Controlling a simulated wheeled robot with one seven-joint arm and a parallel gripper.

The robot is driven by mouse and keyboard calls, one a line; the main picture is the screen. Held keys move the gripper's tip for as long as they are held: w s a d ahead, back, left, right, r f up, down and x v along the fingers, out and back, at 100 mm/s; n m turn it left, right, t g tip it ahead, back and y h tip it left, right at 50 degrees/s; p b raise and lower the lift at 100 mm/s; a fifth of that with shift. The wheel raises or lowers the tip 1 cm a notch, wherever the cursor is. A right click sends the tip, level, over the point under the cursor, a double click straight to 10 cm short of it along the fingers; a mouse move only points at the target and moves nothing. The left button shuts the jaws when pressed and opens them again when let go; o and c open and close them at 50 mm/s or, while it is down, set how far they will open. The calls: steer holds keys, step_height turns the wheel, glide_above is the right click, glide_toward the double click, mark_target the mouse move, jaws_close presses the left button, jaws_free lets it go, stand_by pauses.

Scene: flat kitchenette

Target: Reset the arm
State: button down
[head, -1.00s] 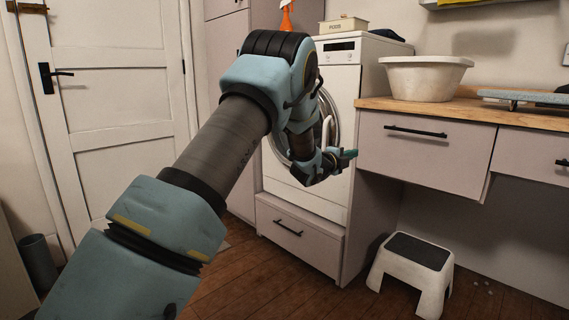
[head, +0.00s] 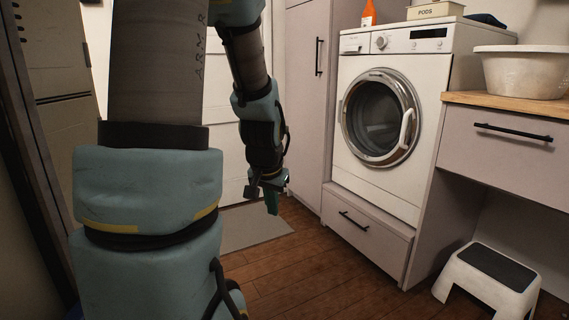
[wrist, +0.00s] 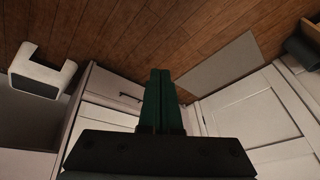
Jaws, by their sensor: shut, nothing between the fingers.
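My gripper (head: 271,201) hangs at the end of my bent arm, left of the washing machine and in front of the white door, with its fingers pointing down. In the wrist view my gripper (wrist: 161,75) shows as two green fingers lying side by side, shut with nothing between them. It touches nothing that I can see. My arm fills much of the left of the head view.
The washing machine (head: 424,125) has its round door closed, above a closed drawer (head: 368,228). A white step stool (head: 509,283) stands at lower right. A basin (head: 522,73) sits on the wooden counter (head: 520,107). A grey mat (head: 254,228) lies on otherwise clear floor near the door.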

steer(key=s+a+n+g, duration=0.3)
steer(key=s+a+n, duration=0.1)
steer(key=s, duration=0.7)
step_height(320, 180, up, 28)
steer(key=p, duration=2.9)
steer(key=shift+w+r, duration=0.15)
steer(key=shift+w, duration=0.3)
